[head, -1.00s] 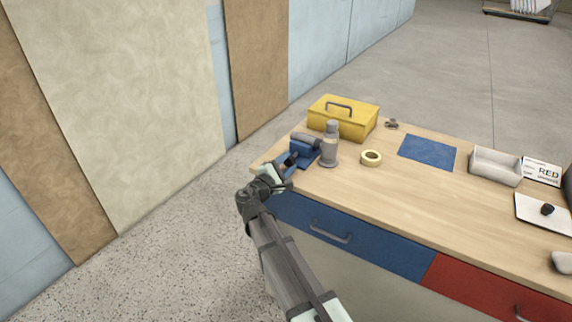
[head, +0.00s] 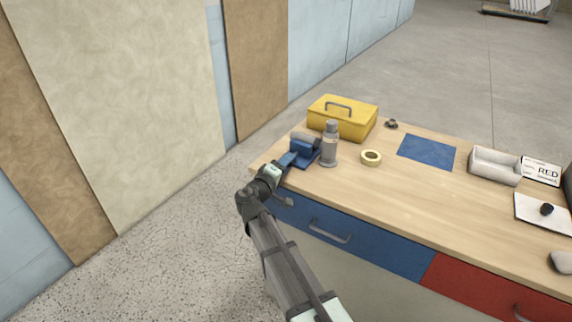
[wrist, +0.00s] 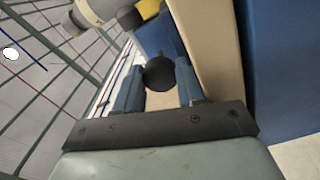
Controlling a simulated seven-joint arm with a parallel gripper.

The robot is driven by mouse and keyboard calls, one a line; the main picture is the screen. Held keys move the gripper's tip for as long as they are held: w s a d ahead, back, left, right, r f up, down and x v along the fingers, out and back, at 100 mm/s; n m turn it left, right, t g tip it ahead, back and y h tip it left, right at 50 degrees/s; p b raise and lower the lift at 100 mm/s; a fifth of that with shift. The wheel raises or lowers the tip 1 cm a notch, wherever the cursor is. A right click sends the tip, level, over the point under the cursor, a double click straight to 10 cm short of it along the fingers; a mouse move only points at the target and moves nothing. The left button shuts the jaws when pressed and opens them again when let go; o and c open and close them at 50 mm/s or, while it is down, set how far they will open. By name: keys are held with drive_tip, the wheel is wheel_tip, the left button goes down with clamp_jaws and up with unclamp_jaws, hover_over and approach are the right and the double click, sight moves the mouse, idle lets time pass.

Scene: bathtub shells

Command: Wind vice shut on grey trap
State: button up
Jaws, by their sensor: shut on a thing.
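The blue vice (head: 304,151) stands at the left end of the bench. A grey piece (head: 300,137) shows at its top; I cannot tell how tightly the jaws meet it. An upright grey bottle-shaped fitting (head: 329,146) stands just right of the vice. I cannot tell which of these is the trap. My gripper (head: 287,160) is at the vice's near side. In the wrist view my gripper (wrist: 159,85) has its two blue fingers on either side of a round black knob (wrist: 159,73), shut on it. The vice's screw is hidden.
A yellow toolbox (head: 342,118) stands behind the vice. A roll of tape (head: 371,158) lies to the right, with a blue mat (head: 427,151) and a grey tray (head: 495,166) beyond. The bench's front middle is clear.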

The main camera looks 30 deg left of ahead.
drive_tip(key=shift+a+m, duration=0.25)
drive_tip(key=shift+m, duration=0.35)
drive_tip(key=shift+r, duration=0.1)
drive_tip(key=o, duration=1.1)
drive_tip(key=shift+a, duration=0.1)
drive_tip(key=shift+c, duration=0.2)
drive_tip(key=shift+s, duration=0.1)
drive_tip(key=s, duration=0.8)
drive_tip(key=shift+d, duration=0.45)
drive_tip(key=shift+w, duration=0.1)
